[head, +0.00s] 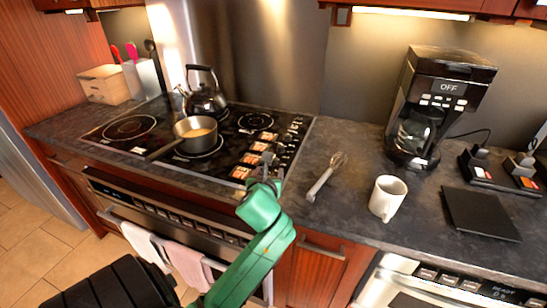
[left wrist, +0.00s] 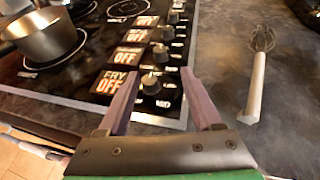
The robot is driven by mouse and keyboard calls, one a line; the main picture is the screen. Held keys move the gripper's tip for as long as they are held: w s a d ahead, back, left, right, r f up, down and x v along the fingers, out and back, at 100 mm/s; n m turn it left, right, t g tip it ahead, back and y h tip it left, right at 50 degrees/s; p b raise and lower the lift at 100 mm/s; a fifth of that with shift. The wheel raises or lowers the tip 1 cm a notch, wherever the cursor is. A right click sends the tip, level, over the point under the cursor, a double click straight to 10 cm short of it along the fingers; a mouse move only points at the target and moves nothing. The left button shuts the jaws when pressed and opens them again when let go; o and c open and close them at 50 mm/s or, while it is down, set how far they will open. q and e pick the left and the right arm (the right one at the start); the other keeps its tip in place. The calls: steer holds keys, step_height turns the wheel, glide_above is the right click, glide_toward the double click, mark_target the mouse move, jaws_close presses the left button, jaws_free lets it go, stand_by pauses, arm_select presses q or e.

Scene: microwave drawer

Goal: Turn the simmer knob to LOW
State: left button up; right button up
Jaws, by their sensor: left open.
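The black cooktop (head: 125,145) has a column of dark knobs along its right side. The nearest knob (left wrist: 151,83) has a display card (left wrist: 114,83) beside it that reads OFF, with a first word that looks like FRY. Further knobs (left wrist: 160,55) line up behind it with similar cards. I cannot tell which knob is the simmer one. My left gripper (head: 266,165) is over the front right corner of the cooktop. In the left wrist view the gripper (left wrist: 160,75) is open, its fingers on either side of the nearest knob in the picture; contact cannot be told. My right gripper is not in view.
A saucepan (head: 196,144) with yellow contents and a kettle (head: 203,95) stand on the cooktop. A whisk (head: 322,180) and a white mug (head: 388,196) are on the counter to the right. A coffee maker (head: 440,100) stands behind. Towels (head: 186,262) hang on the oven handle.

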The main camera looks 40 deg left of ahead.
mark_target(273, 167)
arm_select(q)
steer(key=x, duration=1.2)
steer(key=shift+c, duration=1.2)
jaws_close()
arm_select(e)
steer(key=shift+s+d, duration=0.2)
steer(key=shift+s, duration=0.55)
